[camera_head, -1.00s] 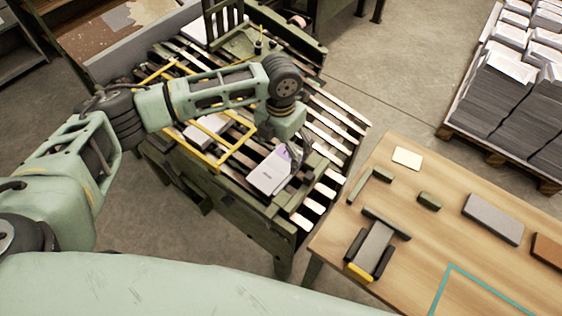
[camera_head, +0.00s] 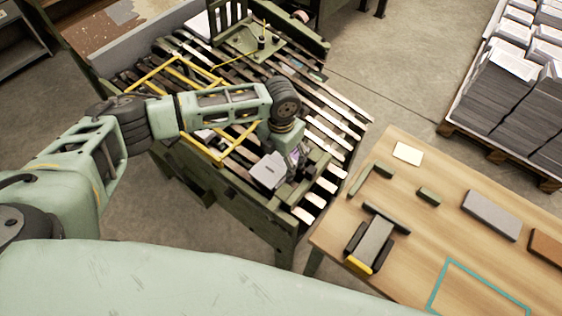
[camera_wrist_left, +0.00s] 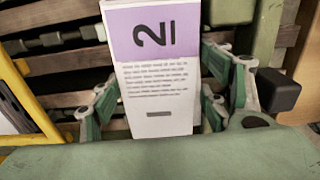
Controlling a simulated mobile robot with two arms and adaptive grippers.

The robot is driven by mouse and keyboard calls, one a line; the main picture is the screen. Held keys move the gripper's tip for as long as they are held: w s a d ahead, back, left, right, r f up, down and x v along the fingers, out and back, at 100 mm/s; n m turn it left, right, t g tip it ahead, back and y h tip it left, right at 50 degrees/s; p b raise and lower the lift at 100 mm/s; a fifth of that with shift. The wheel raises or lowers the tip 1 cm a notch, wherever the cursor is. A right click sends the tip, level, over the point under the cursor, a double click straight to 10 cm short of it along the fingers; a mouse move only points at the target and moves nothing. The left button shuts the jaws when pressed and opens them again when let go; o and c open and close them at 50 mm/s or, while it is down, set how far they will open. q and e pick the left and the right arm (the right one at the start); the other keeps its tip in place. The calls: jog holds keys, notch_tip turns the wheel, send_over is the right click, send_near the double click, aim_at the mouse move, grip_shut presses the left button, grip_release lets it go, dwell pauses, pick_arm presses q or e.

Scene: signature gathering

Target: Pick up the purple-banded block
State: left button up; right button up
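The purple-banded block (camera_wrist_left: 155,85) fills the middle of the left wrist view. In the head view the block (camera_head: 267,172) shows below my left gripper (camera_head: 285,162), at the near right end of the slatted roller table (camera_head: 232,168). Part of the block is hidden by the gripper. My right gripper is not in view.
A yellow frame (camera_head: 207,152) lies on the roller table, partly under my left arm. A wooden table (camera_head: 410,265) at the right holds a grey block (camera_head: 491,215), small green pieces, a white card (camera_head: 407,153) and a teal outline. A pallet of paper stacks (camera_head: 500,95) stands behind.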

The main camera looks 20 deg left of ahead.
pick_arm(q)
jog(key=c, duration=0.8)
